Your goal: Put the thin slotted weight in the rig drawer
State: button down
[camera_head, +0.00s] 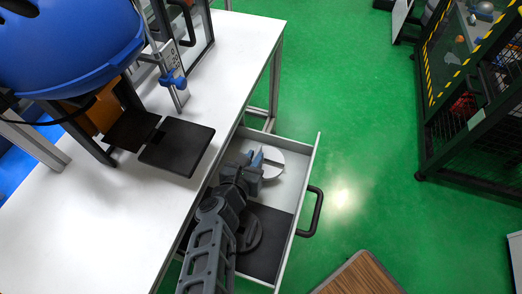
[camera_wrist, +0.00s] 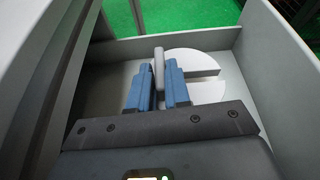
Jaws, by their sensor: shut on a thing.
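The thin slotted weight (camera_head: 273,167) is a pale round disc with a slot cut in from its edge. It lies flat or nearly flat inside the open rig drawer (camera_head: 304,188), towards the far end. It also shows in the wrist view (camera_wrist: 205,91), in front of my fingers. My gripper (camera_head: 257,163) reaches into the drawer, and its blue fingers (camera_wrist: 158,88) are shut on an upright grey tab (camera_wrist: 159,62) at the disc. The tab's lower end is hidden by the fingers. I cannot tell whether the disc touches the drawer floor.
The drawer's black handle (camera_head: 312,212) faces right. The white bench (camera_head: 120,215) carries a rig with a blue shell (camera_head: 70,45) and black plates. Green floor lies right.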

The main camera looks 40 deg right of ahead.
jog(key=shift+f+b, duration=1.3)
jog(key=shift+f, duration=0.65)
jog(key=shift+f, duration=0.1)
jog(key=c, duration=1.1)
grip_release()
jog(key=p+v, duration=0.2)
jog(key=v, duration=1)
jog(key=shift+s, duration=0.1)
